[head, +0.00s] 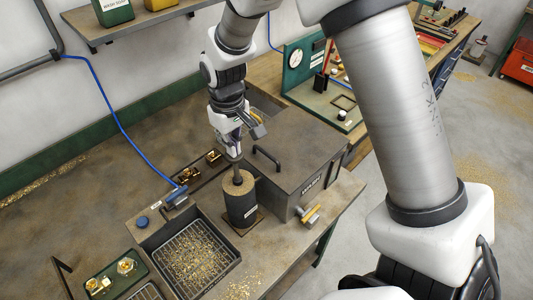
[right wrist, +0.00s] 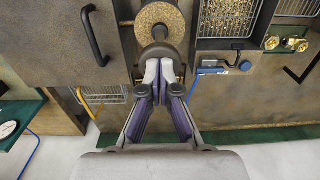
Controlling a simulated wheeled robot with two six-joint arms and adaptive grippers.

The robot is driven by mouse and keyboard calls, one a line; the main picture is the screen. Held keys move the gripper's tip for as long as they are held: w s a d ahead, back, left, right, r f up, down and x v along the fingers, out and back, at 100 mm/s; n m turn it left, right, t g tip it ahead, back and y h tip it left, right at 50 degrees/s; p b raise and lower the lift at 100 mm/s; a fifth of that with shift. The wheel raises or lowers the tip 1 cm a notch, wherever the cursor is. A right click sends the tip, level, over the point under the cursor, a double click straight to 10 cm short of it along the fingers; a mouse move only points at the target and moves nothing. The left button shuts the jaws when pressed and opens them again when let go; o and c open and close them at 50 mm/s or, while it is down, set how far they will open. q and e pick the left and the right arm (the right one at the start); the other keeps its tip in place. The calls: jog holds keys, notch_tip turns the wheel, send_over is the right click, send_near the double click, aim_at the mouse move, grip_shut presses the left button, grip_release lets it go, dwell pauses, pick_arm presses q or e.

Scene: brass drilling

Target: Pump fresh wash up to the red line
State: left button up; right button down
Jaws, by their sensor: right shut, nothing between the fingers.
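A black upright cylinder (head: 242,208), which looks like the pump can, stands on the bench with a speckled brass-coloured top. A dark round plunger knob stands up from the middle of its top; it also shows in the right wrist view (right wrist: 160,32). My right gripper (head: 236,155) points down at the knob with its fingers shut and empty; in the right wrist view the fingertips (right wrist: 160,82) are beside the knob. I cannot tell whether they touch it. A dark lidded tank (head: 305,150) stands just right of the cylinder. No red line is discernible. My left gripper is not in view.
A tray with a wire grid (head: 190,258) holding brass chips lies left of the cylinder. A blue-handled tool (head: 178,196) with a blue hose lies behind it. The tank has a black lid handle (head: 266,158) and a brass-coloured tap (head: 310,214). A green panel with a gauge (head: 295,57) stands behind.

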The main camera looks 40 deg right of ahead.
dwell(0.5)
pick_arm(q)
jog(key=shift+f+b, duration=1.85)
pick_arm(e)
jog(key=shift+s+f, duration=0.1)
jog(key=shift+f, duration=3.5)
pick_arm(q)
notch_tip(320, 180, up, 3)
jog(key=p, duration=0.3)
pick_arm(e)
notch_tip(320, 180, up, 3)
jog(key=shift+r, duration=0.1)
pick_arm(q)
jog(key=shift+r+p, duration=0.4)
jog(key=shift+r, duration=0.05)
pick_arm(e)
jog(key=shift+r, duration=0.8)
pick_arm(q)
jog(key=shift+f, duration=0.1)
pick_arm(e)
jog(key=shift+r, duration=1.2)
jog(key=shift+f, duration=0.1)
